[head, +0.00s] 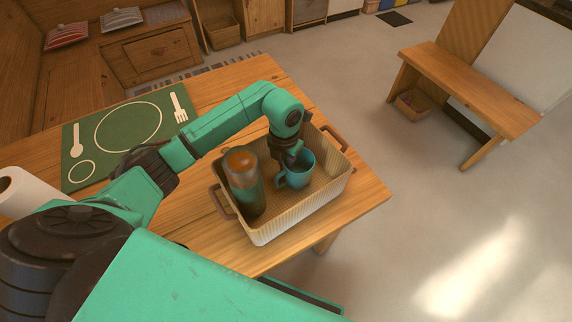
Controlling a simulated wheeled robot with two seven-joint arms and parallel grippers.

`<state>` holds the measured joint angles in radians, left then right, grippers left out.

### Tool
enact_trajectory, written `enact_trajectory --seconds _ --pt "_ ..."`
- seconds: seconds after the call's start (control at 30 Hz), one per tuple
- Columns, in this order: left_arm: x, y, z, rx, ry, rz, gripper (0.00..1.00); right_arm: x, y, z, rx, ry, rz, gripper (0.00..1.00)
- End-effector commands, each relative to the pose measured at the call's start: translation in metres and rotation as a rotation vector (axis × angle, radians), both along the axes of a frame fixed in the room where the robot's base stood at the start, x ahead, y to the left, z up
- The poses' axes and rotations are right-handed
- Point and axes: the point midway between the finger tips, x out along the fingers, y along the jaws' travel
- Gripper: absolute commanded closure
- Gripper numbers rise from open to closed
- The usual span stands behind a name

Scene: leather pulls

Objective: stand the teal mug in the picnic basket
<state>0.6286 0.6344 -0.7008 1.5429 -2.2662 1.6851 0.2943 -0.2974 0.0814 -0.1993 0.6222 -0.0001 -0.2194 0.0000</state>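The teal mug (299,174) is upright inside the picnic basket (300,218), a ribbed tan basket with brown handles on the wooden table. The mug's handle points to the lower left. Whether its base touches the basket floor is hidden. My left gripper (291,160) reaches down over the mug, its dark fingers at the mug's rim and opening. The fingertips are partly hidden, so I cannot tell whether they are shut on the rim. My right gripper is not in view.
A brown and dark green bottle (245,183) stands in the basket, left of the mug. A green placemat (92,162) with printed cutlery lies on the table, and a white paper roll (35,192) is at the left. A wooden bench (470,88) stands on the open floor to the right.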

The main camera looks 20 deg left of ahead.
Motion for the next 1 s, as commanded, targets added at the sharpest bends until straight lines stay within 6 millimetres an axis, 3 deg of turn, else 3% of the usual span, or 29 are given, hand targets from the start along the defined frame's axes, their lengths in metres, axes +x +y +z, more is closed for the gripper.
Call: enact_trajectory --seconds 0.1,0.2,0.47,0.63,1.0 --pt "0.000 0.000 -0.003 0.000 -0.001 0.000 1.00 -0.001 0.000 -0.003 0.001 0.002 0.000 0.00" --pt "0.000 0.000 -0.002 0.000 0.000 0.000 0.57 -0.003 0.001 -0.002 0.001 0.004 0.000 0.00" --pt "0.000 0.000 -0.002 0.000 0.000 0.000 0.57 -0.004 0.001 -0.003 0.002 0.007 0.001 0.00" --pt "0.001 0.000 0.010 -0.001 -0.004 -0.001 0.57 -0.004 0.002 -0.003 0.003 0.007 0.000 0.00" --pt "0.002 0.003 0.102 0.001 -0.004 0.000 0.57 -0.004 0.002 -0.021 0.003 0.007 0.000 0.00"
